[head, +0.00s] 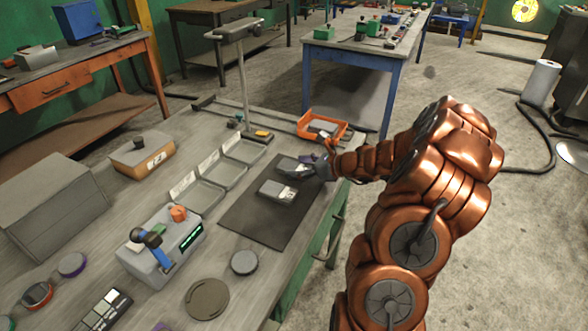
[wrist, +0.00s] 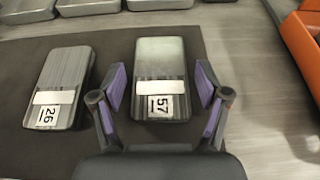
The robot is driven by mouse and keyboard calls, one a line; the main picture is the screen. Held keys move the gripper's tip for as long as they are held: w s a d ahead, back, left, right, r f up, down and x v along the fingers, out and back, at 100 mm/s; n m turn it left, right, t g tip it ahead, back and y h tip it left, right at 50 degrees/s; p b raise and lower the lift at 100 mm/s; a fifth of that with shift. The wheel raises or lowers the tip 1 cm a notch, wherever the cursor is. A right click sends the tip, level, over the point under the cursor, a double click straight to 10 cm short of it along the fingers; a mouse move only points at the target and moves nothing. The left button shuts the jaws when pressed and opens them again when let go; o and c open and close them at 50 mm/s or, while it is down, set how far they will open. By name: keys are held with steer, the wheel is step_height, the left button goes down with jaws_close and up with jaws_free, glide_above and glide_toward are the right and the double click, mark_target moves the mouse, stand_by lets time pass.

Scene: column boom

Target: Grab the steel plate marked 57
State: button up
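The steel plate marked 57 (wrist: 160,62) lies flat on a dark mat (wrist: 24,150), its label facing up. In the wrist view it sits between the open fingers of my gripper (wrist: 160,98), with a gap on each side. In the head view the plate marked 57 (head: 289,165) is partly hidden by my gripper (head: 316,166). A second steel plate, marked 26 (wrist: 62,72), lies to its left in the wrist view. The plate marked 26 also shows in the head view (head: 276,190).
An orange tray (head: 303,130) stands beyond the mat, and its edge shows at the right of the wrist view (wrist: 296,45). Grey trays (head: 208,190) line the mat's far-left side. A lamp-like stand (head: 242,75) rises behind. The mat's near part is clear.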

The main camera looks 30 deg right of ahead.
jaws_close()
stand_by(0.4)
steer(key=shift+r, duration=0.15)
